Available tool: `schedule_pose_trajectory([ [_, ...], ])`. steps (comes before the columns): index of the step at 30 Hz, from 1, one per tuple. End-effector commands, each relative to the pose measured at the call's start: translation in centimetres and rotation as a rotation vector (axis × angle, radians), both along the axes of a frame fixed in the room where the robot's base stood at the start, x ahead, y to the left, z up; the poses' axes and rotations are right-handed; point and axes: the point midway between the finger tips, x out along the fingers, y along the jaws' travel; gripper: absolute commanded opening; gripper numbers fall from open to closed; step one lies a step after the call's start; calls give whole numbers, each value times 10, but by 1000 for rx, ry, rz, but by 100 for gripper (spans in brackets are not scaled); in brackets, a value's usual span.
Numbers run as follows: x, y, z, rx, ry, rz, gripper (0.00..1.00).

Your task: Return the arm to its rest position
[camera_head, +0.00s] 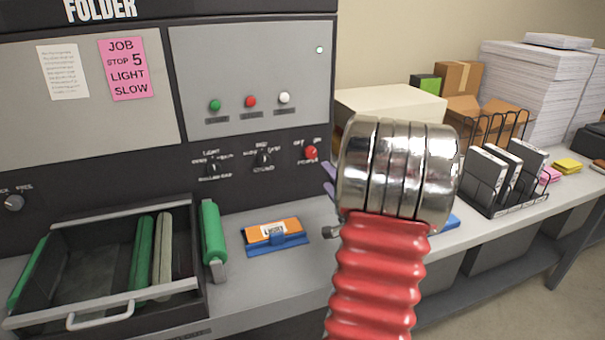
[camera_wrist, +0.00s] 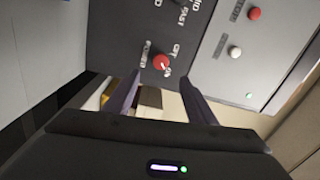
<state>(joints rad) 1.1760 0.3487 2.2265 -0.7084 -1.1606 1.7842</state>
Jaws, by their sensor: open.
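My arm, with a ribbed red sleeve and shiny metal rings, rises in front of the bench in the head view. My gripper (camera_wrist: 160,98) shows in the wrist view with its two dark fingers apart and nothing between them. In the head view most of it is hidden behind the metal rings; only purplish fingertips (camera_head: 329,180) show at their left. The fingers point towards the red power knob (camera_wrist: 162,62) on the folder's dark panel, which also shows in the head view (camera_head: 311,152). I cannot tell the exact gap, but the fingers are not closed on the knob.
The folder machine (camera_head: 250,75) stands at the left, with a small lit lamp (camera_head: 319,50). An open drawer (camera_head: 185,286) holds green rollers. An orange and blue block (camera_head: 273,233) lies on the bench. A wire rack (camera_head: 505,205) and paper stacks (camera_head: 535,95) stand at the right.

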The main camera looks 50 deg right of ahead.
Motion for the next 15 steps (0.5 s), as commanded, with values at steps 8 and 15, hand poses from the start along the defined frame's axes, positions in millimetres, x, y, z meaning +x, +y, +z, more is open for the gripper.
schedule_pose_trajectory([
  [8, 0, 0, 0, 0, 0, 0, 51],
  [15, -2, -4, -10, -62, 82, -17, 51],
])
